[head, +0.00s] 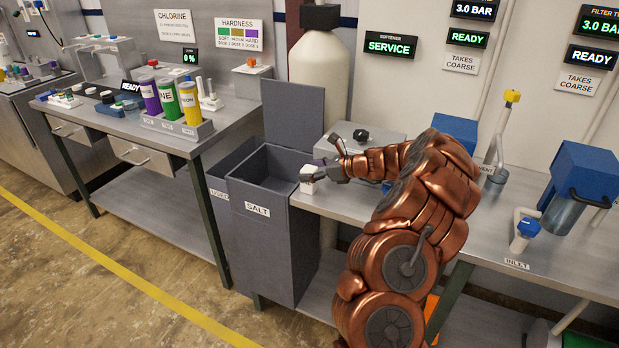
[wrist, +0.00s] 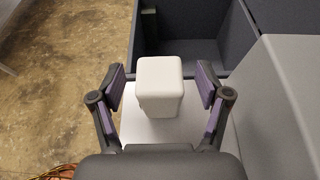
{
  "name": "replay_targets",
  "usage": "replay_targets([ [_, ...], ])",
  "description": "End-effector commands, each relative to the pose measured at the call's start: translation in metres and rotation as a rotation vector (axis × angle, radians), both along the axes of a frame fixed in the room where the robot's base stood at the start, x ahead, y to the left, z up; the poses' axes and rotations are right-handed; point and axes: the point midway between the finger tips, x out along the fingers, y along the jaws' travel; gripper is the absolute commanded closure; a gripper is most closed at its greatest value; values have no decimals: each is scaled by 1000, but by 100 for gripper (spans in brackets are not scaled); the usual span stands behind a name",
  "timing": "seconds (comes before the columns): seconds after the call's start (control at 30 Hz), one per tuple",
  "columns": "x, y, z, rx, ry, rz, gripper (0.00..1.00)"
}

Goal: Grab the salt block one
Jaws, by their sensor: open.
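A white block with rounded edges, the salt block (wrist: 159,88), stands between my gripper's open fingers in the wrist view. My gripper (wrist: 160,88) has one purple-padded finger on each side, with a gap between each pad and the block. In the head view the salt block (head: 307,187) shows small and white at the left edge of the steel bench, beside the SALT bin. My gripper (head: 322,170) reaches over it there from the right.
The grey SALT bin (head: 258,231) stands open left of the bench, its lid (head: 293,112) raised. A grey box (head: 365,137) sits behind my gripper. A white tank (head: 319,75) stands at the back. Blue filter housings (head: 580,175) are at the right.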

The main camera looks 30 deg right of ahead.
Motion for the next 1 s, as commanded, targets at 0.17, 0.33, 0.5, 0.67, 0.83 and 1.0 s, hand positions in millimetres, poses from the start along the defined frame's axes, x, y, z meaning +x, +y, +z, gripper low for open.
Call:
replay_targets([
  [0.17,6,4,-4,-1,0,0,24],
  [0.33,6,4,-4,-1,0,0,28],
  [0.5,6,4,-4,-1,1,0,46],
  [0.67,6,4,-4,-1,1,0,62],
  [0.83,6,4,-4,-1,1,0,80],
  [1.0,6,4,-4,-1,1,0,98],
])
